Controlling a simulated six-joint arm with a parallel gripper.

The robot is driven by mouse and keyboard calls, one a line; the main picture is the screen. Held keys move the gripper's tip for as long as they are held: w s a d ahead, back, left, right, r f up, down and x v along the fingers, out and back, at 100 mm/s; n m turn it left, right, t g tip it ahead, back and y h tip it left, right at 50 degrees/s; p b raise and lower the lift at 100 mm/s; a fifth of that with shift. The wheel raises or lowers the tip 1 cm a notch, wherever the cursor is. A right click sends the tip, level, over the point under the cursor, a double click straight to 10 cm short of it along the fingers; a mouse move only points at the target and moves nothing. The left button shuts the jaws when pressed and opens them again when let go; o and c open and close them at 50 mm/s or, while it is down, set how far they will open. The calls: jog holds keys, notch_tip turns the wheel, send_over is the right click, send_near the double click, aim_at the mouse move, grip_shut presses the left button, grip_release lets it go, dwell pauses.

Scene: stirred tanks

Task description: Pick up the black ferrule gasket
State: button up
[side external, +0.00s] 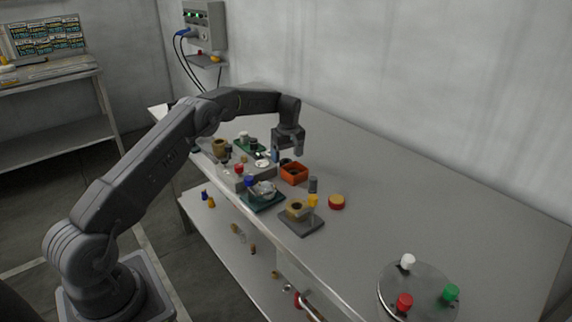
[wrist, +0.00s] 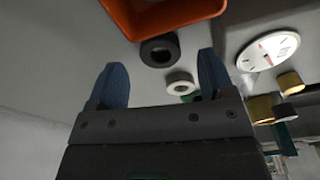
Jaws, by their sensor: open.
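The black ferrule gasket (wrist: 160,51) is a dark ring lying on the table in the wrist view, just beyond and between the fingertips. In the side view the spot under my gripper is small and crowded, and I cannot clearly pick the gasket out there. My gripper (wrist: 158,80) has two blue fingers spread apart with nothing between them. In the side view my gripper (side external: 288,150) hangs above the table just behind the orange tray. A white ring (wrist: 180,83) lies near the black gasket, close to the right finger.
The orange tray (wrist: 190,14) is next to the gasket; it also shows in the side view (side external: 294,178). A white round dial (wrist: 268,50) and brass pieces (wrist: 290,82) lie to the right. The table's right part (side external: 420,215) has free room before the round lid (side external: 418,292).

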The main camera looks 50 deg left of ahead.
notch_tip(320, 180, down, 2)
jog(key=shift+a+f, duration=0.1)
jog(key=shift+f, duration=0.15)
jog(key=shift+c, duration=0.2)
jog(key=c, duration=1)
jog(key=shift+o, duration=0.2)
jog(key=shift+r, duration=0.2)
